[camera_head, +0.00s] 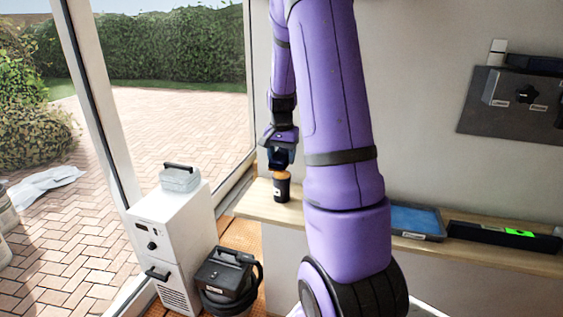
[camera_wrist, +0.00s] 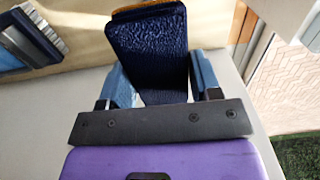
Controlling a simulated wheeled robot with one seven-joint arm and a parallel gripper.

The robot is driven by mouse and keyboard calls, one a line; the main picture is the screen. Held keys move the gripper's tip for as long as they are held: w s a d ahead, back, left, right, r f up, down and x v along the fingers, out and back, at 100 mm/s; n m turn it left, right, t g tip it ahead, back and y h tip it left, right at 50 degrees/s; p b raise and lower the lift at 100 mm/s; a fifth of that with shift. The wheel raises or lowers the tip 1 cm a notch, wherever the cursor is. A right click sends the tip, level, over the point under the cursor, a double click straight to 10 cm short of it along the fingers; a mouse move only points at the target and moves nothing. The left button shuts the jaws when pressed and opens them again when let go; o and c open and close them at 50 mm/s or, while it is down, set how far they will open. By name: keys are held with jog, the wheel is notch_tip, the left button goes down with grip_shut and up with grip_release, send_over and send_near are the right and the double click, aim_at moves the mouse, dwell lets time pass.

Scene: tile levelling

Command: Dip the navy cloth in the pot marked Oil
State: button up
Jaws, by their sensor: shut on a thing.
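My gripper (camera_wrist: 155,88) is shut on the navy cloth (camera_wrist: 148,50), a dark blue textured pad between its two blue-grey fingers. In the head view my gripper (camera_head: 280,150) points down over the left end of the ledge, with the dark cloth at its tip. A black pot (camera_head: 281,192) with a brown-orange top stands on the ledge directly below. The pot's small label is too small to read. The cloth's lower end is at or just above the pot's top; I cannot tell whether it touches. An orange-brown edge shows beyond the cloth in the wrist view.
The wooden ledge (camera_head: 254,208) runs right, behind my arm. A blue tray (camera_head: 415,220) and a black tray (camera_head: 503,237) lie on its right part. A grey panel (camera_head: 510,103) hangs on the wall.

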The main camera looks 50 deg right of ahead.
aim_at(281, 154)
jog(key=shift+r, duration=1.6)
jog(key=w+a+f+n, duration=0.5)
jog(key=a+f, duration=0.3)
jog(key=a, duration=0.2)
jog(key=w+a+f+n, duration=0.4)
jog(key=a+f, duration=0.3)
jog(key=a, duration=0.3)
jog(key=w+a+f+n, duration=0.5)
jog(key=a+f, duration=0.3)
jog(key=a, duration=0.3)
jog(key=shift+r, duration=4.45)
jog(key=s+a+r, duration=0.1)
jog(key=s+r, duration=0.2)
jog(key=s, duration=1.2)
jog(key=shift+s+a, duration=0.15)
jog(key=shift+a, duration=0.05)
